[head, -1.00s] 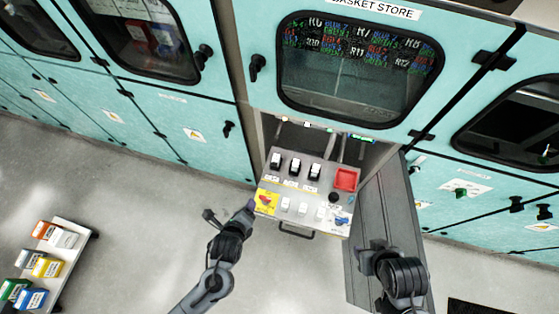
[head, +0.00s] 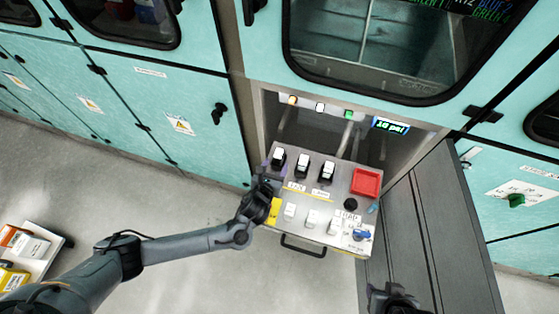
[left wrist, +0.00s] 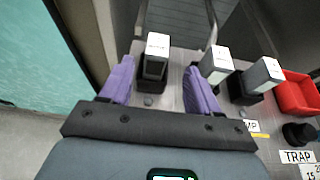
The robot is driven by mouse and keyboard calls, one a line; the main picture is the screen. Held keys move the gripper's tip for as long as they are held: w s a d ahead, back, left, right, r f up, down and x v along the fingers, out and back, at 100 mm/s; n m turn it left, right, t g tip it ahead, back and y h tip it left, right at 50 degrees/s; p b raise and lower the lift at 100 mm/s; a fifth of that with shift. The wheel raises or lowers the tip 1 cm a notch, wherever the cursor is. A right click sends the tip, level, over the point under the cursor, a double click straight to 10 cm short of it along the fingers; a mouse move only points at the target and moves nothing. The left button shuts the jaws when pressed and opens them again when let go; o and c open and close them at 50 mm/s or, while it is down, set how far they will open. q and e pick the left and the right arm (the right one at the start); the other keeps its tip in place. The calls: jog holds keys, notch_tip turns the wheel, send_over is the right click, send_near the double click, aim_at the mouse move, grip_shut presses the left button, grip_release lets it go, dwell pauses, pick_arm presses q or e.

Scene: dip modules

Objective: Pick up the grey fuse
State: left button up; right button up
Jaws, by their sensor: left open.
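Three grey blocks with white labelled tops stand upright in black sockets along the back of the pulled-out panel. I cannot tell from colour which is the task's grey fuse. The leftmost block (head: 279,157) is closest to my left gripper (head: 266,172). In the left wrist view, the open purple fingers (left wrist: 160,88) sit either side of this block (left wrist: 156,58), with gaps and nothing held. The middle block (left wrist: 217,64) and right block (left wrist: 262,78) stand to the right of the fingers. My right arm shows only partly at the bottom edge; its fingers are not visible.
The panel (head: 335,173) also bears a red tray (head: 366,182), a black knob (head: 350,204) and several white pieces in front. A grey open door (head: 430,235) stands to its right. A teal cabinet wall (head: 150,95) is left. A cart (head: 45,250) stands at lower left.

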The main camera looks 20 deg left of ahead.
aim_at(280, 152)
pick_arm(q)
jog(key=x, duration=0.3)
jog(key=shift+w+f+b, duration=0.15)
jog(key=shift+w+b, duration=0.1)
jog(key=shift+b, duration=0.15)
jog(key=x, duration=0.1)
jog(key=b+x, duration=0.1)
jog(key=x, duration=0.2)
jog(key=shift+w+a+b, duration=0.15)
jog(key=shift+a+b, duration=0.15)
jog(key=shift+b, duration=0.1)
jog(key=shift+w+f, duration=0.1)
jog(key=shift+w, duration=0.4)
jog(key=shift+c, duration=0.2)
jog(key=c, duration=1)
jog(key=shift+c, duration=0.2)
